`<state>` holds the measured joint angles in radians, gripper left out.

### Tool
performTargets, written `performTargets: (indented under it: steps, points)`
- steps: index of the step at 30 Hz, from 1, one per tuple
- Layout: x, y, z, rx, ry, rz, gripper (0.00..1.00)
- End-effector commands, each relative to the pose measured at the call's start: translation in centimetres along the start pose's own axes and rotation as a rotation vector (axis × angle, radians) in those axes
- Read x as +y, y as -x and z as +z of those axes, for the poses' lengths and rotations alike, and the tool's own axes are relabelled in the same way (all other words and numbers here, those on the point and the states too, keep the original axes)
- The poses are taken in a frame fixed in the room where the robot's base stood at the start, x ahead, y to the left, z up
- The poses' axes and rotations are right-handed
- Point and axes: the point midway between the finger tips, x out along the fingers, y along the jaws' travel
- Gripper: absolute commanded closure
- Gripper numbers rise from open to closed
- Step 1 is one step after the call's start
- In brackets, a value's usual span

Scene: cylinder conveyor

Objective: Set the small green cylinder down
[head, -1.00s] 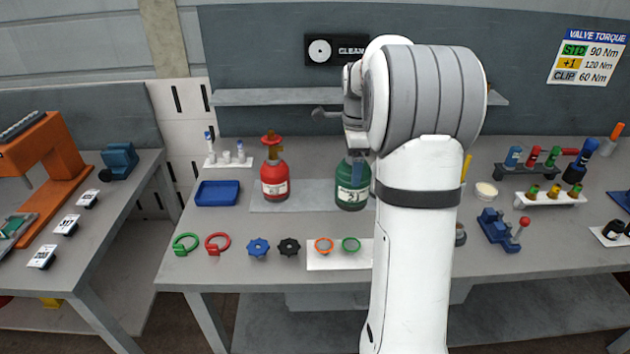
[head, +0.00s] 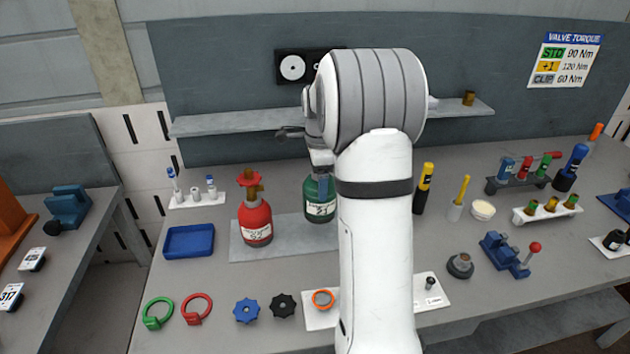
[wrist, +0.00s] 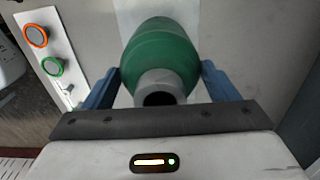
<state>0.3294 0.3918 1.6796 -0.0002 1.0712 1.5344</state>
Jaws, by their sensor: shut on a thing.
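The green cylinder (head: 318,205) is upright behind my arm in the head view, right of the red cylinder (head: 256,222). It has a white label, and its right side is hidden by my arm. In the wrist view the green cylinder (wrist: 160,45) lies between the two blue fingers of my gripper (wrist: 160,73), which are shut on it near its grey, open neck. Its base appears near the back of the grey mat (head: 270,250); I cannot tell whether it touches the mat or hangs above it.
A blue tray (head: 189,241) is left of the red cylinder. Rings and knobs, including a blue knob (head: 246,311), line the front edge. A shelf (head: 230,122) runs behind. A blue vise (head: 503,252) and racks are at right.

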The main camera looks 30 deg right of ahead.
Motion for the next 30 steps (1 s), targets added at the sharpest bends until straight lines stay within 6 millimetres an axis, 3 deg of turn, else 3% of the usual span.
performTargets:
  steps: [16,29,30]
  points:
    - [-0.1,-5.4,0.5,0.000,0.009,-0.002,0.90]
    - [-0.1,-6.1,0.5,0.000,0.010,-0.005,0.90]
    - [0.0,-6.2,0.5,0.000,0.010,-0.002,0.16]
